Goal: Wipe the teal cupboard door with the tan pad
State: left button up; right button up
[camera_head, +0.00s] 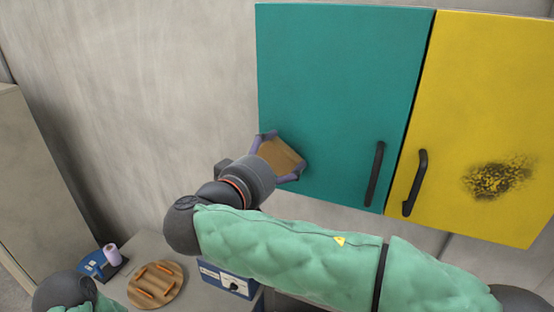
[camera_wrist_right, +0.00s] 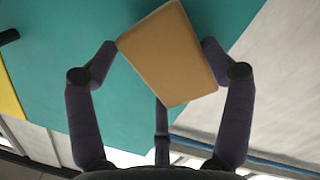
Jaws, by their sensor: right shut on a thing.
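The teal cupboard door (camera_head: 335,85) hangs on the wall with a dark vertical handle (camera_head: 374,174) near its right edge. No dark marks show on its visible surface. My right gripper (camera_head: 280,157) is shut on the tan pad (camera_head: 282,155) at the door's lower left corner. In the right wrist view the fingers grip the tan pad (camera_wrist_right: 168,55) at its sides, with the teal door (camera_wrist_right: 110,25) behind it. I cannot tell whether the pad touches the door. At the lower left, part of my left arm shows, but its gripper does not.
A yellow door (camera_head: 480,90) with a black speckled smudge (camera_head: 497,177) and a dark handle (camera_head: 414,183) is right of the teal one. Below are a round wooden board (camera_head: 155,284) with orange sticks, a blue item with a spool (camera_head: 111,254), and a blue box (camera_head: 228,280).

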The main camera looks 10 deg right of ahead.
aim_at(307, 152)
jog(key=shift+x, duration=0.8)
jog(key=shift+s+d+b, duration=0.4)
jog(key=shift+d+b, duration=0.25)
jog(key=shift+b, duration=0.25)
jog(key=shift+s+d+b, duration=0.7)
jog(key=shift+d+b, duration=0.05)
jog(key=shift+d, duration=0.1)
jog(key=shift+w+d+b, duration=0.1)
jog(key=shift+b, duration=0.2)
jog(key=shift+w+a+r+p, duration=0.1)
jog(key=shift+w+a+p, duration=0.1)
jog(key=shift+w+a, duration=0.5)
jog(key=shift+w+a+p, duration=0.15)
jog(key=shift+w+a, duration=0.25)
jog(key=shift+a, duration=0.5)
jog(key=shift+s+a, duration=0.1)
